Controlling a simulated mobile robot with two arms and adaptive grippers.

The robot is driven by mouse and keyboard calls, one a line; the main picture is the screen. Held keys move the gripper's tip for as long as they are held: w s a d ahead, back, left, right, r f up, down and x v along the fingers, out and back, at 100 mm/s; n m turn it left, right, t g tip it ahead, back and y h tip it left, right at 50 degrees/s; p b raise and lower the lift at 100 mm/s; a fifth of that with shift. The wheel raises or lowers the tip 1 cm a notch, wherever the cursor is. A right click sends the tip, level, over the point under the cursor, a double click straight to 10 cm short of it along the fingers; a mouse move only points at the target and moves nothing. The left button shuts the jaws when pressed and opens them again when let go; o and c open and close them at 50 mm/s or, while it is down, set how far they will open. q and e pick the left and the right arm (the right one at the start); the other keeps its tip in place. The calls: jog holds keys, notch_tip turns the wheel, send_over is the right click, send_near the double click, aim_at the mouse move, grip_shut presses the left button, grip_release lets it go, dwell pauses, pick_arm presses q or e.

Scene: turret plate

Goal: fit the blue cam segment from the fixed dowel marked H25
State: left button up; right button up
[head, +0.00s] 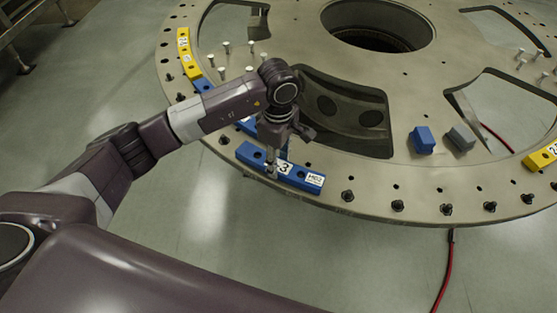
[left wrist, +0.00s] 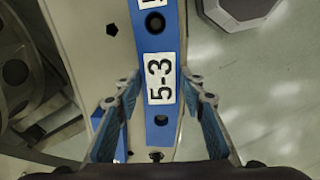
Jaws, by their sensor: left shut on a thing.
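A long blue cam segment (head: 305,177) marked "5-3", with a smaller white label at its right end, lies along the front rim of the turret plate (head: 370,175). My left gripper (head: 278,160) comes down on its middle and is shut on it. In the left wrist view, the two fingers of my left gripper (left wrist: 160,92) stand either side of the blue cam segment (left wrist: 158,43), near its "5-3" label and a dark hole. I cannot tell whether it rests on the plate or is slightly raised. No H25 mark is legible. My right gripper is not in view.
Another blue segment (head: 202,85) adjoins a yellow one (head: 184,48) at the left rim. A yellow segment (head: 541,159) sits at right. A blue block (head: 422,140) and a grey block (head: 461,137) stand on the plate. Black knobs (head: 397,206) line the front rim. A large opening (head: 345,110) lies behind.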

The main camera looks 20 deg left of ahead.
pick_arm(q)
jog(key=o, duration=1.6)
jog(key=shift+c, duration=0.2)
jog(key=shift+r, duration=0.1)
notch_tip(320, 180, up, 12)
